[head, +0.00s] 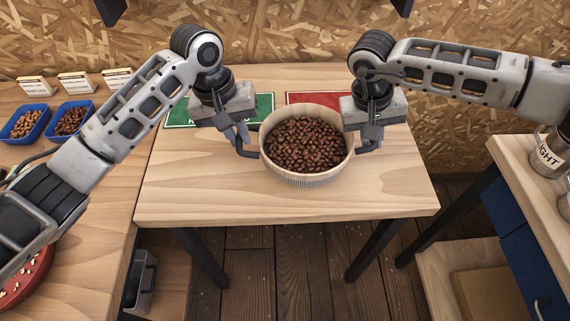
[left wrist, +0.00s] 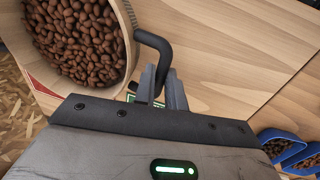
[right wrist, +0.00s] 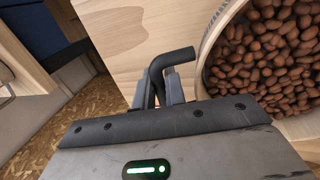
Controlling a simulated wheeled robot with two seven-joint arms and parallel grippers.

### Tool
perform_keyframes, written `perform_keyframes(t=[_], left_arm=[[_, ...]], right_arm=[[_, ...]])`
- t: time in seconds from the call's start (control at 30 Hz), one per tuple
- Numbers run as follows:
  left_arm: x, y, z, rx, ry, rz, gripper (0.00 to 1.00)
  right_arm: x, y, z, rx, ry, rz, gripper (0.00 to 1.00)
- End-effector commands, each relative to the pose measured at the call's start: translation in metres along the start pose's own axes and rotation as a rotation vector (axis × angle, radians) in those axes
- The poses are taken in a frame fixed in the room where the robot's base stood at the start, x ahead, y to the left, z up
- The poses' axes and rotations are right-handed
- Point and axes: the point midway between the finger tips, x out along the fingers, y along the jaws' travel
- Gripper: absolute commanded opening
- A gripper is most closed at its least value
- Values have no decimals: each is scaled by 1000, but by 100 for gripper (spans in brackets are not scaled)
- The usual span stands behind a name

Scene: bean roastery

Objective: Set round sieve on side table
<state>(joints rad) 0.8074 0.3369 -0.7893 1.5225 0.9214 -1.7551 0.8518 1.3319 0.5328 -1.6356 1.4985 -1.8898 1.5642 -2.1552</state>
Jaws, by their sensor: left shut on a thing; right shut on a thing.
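The round sieve (head: 303,179) has a pale wooden rim and is full of brown beans (head: 305,146). It is level and over the middle of the wooden side table (head: 200,200); I cannot tell whether its base touches the top. My left gripper (head: 242,140) is shut on the sieve's left dark handle, which shows in the left wrist view (left wrist: 152,42). My right gripper (head: 369,140) is shut on the right dark handle, which shows in the right wrist view (right wrist: 174,60). The sieve's underside is hidden.
A green card (head: 263,104) and a red card (head: 320,98) lie at the table's back, partly hidden by my grippers. A counter with blue bean trays (head: 24,122) is on the left. A shelf unit with a metal canister (head: 549,155) is on the right. The table's front is clear.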

Motion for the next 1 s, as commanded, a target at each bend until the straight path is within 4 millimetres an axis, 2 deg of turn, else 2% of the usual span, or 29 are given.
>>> perform_keyframes(t=[0.27,0.83,0.87,0.93,1.0], left_arm=[[8,-2,0,0,0,0,0],[51,-10,0,0,1,0,0],[50,-10,0,0,0,0,15],[47,-9,0,0,0,-1,34],[47,-9,0,0,0,-1,34]], right_arm=[[8,-2,0,1,2,0,0],[50,-12,-1,1,2,0,0],[50,-12,-1,1,1,0,15],[46,-11,0,1,1,0,34],[46,-11,0,1,1,0,34]])
